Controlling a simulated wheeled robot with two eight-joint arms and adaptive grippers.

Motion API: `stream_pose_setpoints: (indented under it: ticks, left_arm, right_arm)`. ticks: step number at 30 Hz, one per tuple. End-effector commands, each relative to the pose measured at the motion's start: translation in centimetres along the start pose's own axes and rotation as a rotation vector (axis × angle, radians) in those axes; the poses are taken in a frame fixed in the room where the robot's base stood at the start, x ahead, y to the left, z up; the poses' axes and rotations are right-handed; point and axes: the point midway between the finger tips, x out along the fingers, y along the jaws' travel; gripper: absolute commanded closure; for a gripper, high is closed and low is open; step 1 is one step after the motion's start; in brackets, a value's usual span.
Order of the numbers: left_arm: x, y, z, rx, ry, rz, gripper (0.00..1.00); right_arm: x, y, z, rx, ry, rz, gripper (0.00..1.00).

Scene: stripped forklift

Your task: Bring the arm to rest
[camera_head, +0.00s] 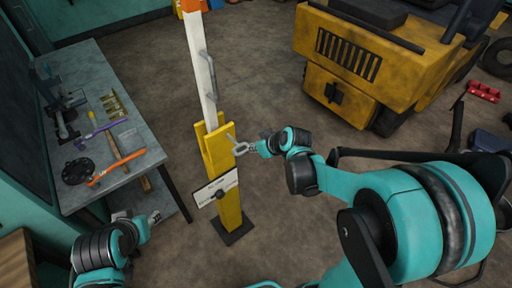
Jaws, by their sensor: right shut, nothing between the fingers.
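My right arm reaches in from the right side of the head view. Its gripper (240,147) is shut and empty, close beside the yellow post (217,153); I cannot tell whether it touches the post. My left arm is at the lower left, and its gripper (154,216) is small and near the front end of the workbench; its fingers are too small to read. The post holds a white upright bar (200,70) with a grey handle and carries a white sign plate (216,190).
The grey workbench (85,75) at the left holds a hammer (117,165), a black disc (77,171) and other tools. The yellow forklift (360,65) stands at the upper right. Red parts (483,91) lie at the far right. Brown floor between bench and forklift is mostly clear.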

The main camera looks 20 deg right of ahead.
Motion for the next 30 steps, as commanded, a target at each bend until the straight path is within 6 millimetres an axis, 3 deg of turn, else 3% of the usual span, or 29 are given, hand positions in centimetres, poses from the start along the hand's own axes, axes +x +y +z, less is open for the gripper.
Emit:
stream_pose_setpoints:
  ticks: [12,17,20,30]
  left_arm:
    - [0.1,0.0,0.1,0.000,0.000,0.000,0.60]
    - [1.4,0.0,1.0,0.000,0.000,0.000,0.60]
    - [2.8,0.0,2.0,0.000,0.000,0.000,0.60]
    - [7.5,0.0,5.4,0.000,0.000,0.000,0.60]
  right_arm:
    - [0.0,-0.1,0.1,0.001,0.000,0.001,1.00]
    - [-0.9,-1.1,1.4,0.029,-0.021,0.017,1.00]
    - [-2.3,-2.3,3.4,0.069,-0.048,0.044,1.00]
    - [-6.7,-5.9,12.7,0.229,-0.114,0.176,1.00]
